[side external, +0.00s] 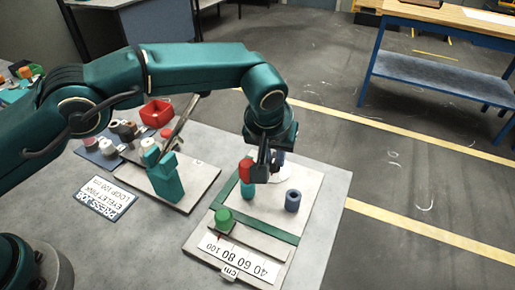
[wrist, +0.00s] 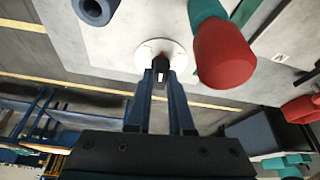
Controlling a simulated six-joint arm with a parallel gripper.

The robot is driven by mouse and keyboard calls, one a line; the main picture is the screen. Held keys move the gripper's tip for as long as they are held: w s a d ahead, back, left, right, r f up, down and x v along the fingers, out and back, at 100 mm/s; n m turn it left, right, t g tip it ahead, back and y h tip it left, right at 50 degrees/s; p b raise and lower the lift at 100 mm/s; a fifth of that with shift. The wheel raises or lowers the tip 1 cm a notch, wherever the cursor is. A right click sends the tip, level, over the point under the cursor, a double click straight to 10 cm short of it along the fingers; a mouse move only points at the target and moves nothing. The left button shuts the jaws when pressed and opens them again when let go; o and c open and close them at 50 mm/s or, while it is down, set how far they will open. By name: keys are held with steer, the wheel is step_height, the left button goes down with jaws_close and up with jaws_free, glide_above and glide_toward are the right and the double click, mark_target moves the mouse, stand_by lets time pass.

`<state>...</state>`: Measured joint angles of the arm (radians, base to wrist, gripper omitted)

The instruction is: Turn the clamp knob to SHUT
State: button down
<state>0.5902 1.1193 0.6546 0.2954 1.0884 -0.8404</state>
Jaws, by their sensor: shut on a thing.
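A black clamp knob (wrist: 160,62) with a short white mark stands on a round white dial (wrist: 147,50) in the wrist view. The dial (side external: 283,160) also shows in the side external view, partly hidden behind my gripper. My gripper (wrist: 160,80) is shut on the knob, one finger on each side. In the side external view my gripper (side external: 263,172) points down at the far end of the pale board, hiding the knob. I cannot read any SHUT label on the dial.
A red-topped teal post (wrist: 222,52) stands close beside my gripper. A blue hollow cylinder (side external: 293,201) stands to the right on the board. A green knob (side external: 224,221) sits on a rail by the numbered scale (side external: 240,259). A teal block (side external: 165,181) stands left on another plate.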

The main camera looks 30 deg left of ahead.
mark_target(273, 157)
steer(key=m, duration=0.2)
steer(key=m+h, duration=0.1)
steer(key=m, duration=0.1)
steer(key=m+h, duration=0.1)
steer(key=shift+a+m, duration=0.25)
steer(key=shift+m, duration=0.15)
steer(key=m+h, duration=0.1)
steer(key=m, duration=0.1)
steer(key=m+g, duration=0.1)
steer(key=m, duration=0.1)
steer(key=shift+w+m+h, duration=0.1)
steer(key=shift+m+h, duration=0.3)
steer(key=c, duration=0.8)
jaws_free()
steer(key=shift+v, duration=2.6)
